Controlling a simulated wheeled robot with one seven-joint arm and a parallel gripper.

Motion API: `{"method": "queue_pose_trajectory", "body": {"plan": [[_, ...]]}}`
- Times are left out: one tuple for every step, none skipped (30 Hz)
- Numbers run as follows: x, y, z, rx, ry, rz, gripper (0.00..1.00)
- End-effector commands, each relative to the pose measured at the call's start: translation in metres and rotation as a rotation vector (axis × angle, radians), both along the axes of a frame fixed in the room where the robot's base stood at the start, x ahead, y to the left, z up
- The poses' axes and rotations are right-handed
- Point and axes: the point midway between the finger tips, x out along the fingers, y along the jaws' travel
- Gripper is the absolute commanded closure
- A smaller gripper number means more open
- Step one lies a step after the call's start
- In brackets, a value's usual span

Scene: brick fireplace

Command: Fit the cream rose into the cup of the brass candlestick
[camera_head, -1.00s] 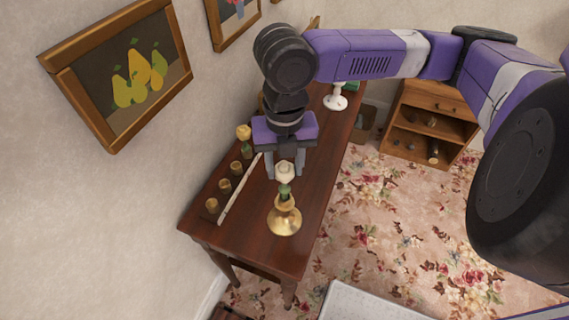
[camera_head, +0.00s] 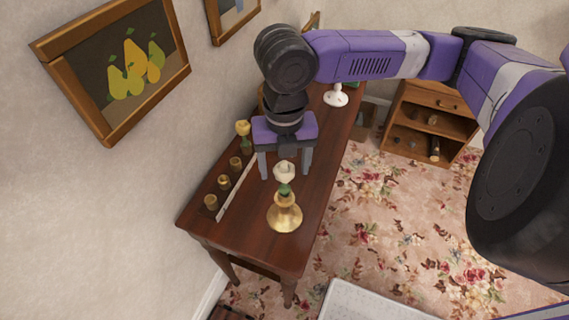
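The cream rose (camera_head: 284,173) stands upright at the top of the brass candlestick (camera_head: 285,216), its green stem base in or on the cup; the exact seat is too small to tell. The candlestick stands on the dark wooden table near its front end. My gripper (camera_head: 286,175) points down with its two grey fingers spread wide, one to the left and one to the right of the rose head. The fingers appear behind the rose and apart from it. The gripper holds nothing that I can see.
Several small brass cups (camera_head: 224,182) stand along the table's left side beside a pale strip (camera_head: 236,190). A yellow rose (camera_head: 242,129) stands behind them. A white stand (camera_head: 335,95) is at the far end. The table's (camera_head: 258,245) front end is clear.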

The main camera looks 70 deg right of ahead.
Motion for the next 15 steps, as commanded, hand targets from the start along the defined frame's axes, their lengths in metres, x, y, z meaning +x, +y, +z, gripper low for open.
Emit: {"method": "queue_pose_trajectory", "body": {"plan": [[0.0,0.0,0.0,0.0,0.0,0.0,0.33],[0.0,0.0,0.0,0.0,0.0,0.0,0.33],[0.0,0.0,0.0,0.0,0.0,0.0,0.33],[0.0,0.0,0.0,0.0,0.0,0.0,0.33],[0.0,0.0,0.0,0.0,0.0,0.0,0.33],[0.0,0.0,0.0,0.0,0.0,0.0,0.33],[0.0,0.0,0.0,0.0,0.0,0.0,0.33],[0.0,0.0,0.001,-0.001,-0.001,0.0,0.33],[0.0,0.0,0.003,-0.001,-0.001,0.0,0.33],[0.001,0.0,0.005,-0.001,-0.002,0.0,0.33],[0.001,0.0,0.007,-0.002,-0.002,0.0,0.33],[0.001,0.0,0.012,-0.001,-0.002,0.0,0.33],[0.001,0.0,0.016,-0.002,-0.002,0.0,0.33],[0.001,0.0,0.021,-0.002,-0.004,0.0,0.33],[0.001,0.0,0.027,-0.003,-0.003,0.001,0.33]]}}
